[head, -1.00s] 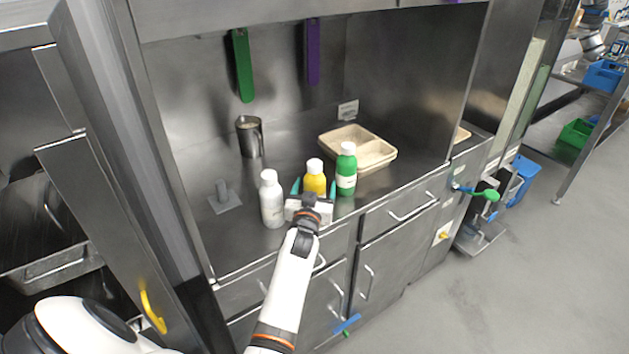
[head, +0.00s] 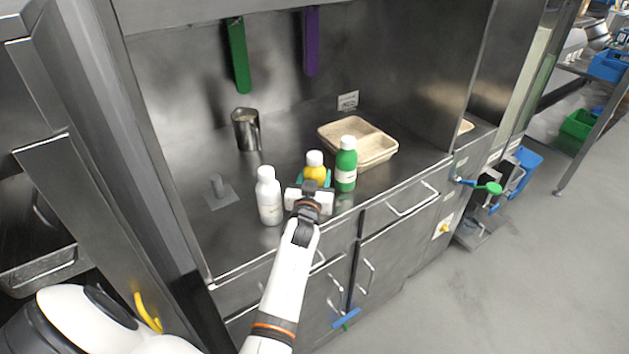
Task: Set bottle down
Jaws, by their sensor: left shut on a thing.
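A yellow bottle with a white cap (head: 315,171) is between a white bottle (head: 268,197) on its left and a green bottle (head: 346,166) on its right, at the front of the steel counter (head: 290,154). My left gripper (head: 314,184) is shut on the yellow bottle, with teal fingertips at its sides. The gripper body hides the bottle's lower part, so I cannot tell whether its base touches the counter. The bottle looks upright. My right gripper is not in view.
A beige divided tray (head: 379,157) stands behind the green bottle. A steel cup (head: 246,130) is at the back left, and a small post on a plate (head: 220,193) is left of the white bottle. Green (head: 238,58) and purple (head: 311,42) strips hang on the back wall.

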